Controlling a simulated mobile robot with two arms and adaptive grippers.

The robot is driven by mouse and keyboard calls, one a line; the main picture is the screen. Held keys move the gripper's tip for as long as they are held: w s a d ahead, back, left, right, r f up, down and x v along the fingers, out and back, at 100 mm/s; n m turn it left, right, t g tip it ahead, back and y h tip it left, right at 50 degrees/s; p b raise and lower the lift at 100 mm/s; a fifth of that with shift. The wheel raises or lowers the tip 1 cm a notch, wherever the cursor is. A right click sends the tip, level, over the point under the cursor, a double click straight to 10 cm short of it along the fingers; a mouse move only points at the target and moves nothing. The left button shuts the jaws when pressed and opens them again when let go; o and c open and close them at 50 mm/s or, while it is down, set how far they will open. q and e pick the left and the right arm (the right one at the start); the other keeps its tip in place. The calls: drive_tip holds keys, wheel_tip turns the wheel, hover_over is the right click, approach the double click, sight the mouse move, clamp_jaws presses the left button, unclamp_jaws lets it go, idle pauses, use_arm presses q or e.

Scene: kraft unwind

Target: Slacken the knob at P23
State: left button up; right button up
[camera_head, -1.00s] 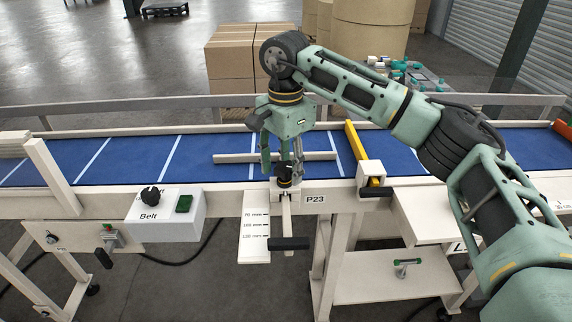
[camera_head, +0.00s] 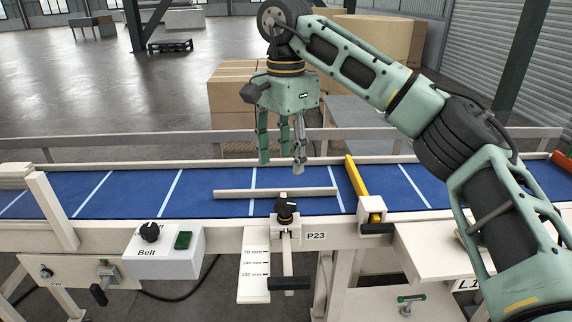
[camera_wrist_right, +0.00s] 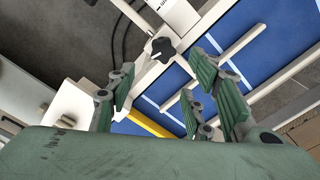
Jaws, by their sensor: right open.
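The black knob (camera_head: 286,208) at P23 sits on a cream clamp block at the belt's front rail, just left of the P23 label (camera_head: 316,236). It also shows in the right wrist view as a black lobed knob with a white mark (camera_wrist_right: 163,48). My right gripper (camera_head: 282,168) is open and empty, its fingers pointing down, above and apart from the knob. In the right wrist view its green-padded fingers (camera_wrist_right: 170,100) are spread, with nothing between them. My left gripper is not in view.
A blue belt (camera_head: 120,190) runs behind the knob, with a cream guide bar (camera_head: 235,193) over it. A yellow bar (camera_head: 355,178) stands to the right. The Belt box (camera_head: 165,250) with its own black knob is to the left. A scale plate (camera_head: 254,270) hangs below.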

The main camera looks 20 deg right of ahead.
sight(286, 204)
drive_tip(key=shift+m, duration=0.8)
wheel_tip(286, 204, down, 11)
drive_tip(key=p, duration=0.7)
drive_tip(key=shift+d+f, duration=0.1)
drive_tip(key=shift+f, duration=0.1)
drive_tip(key=shift+c, duration=0.4)
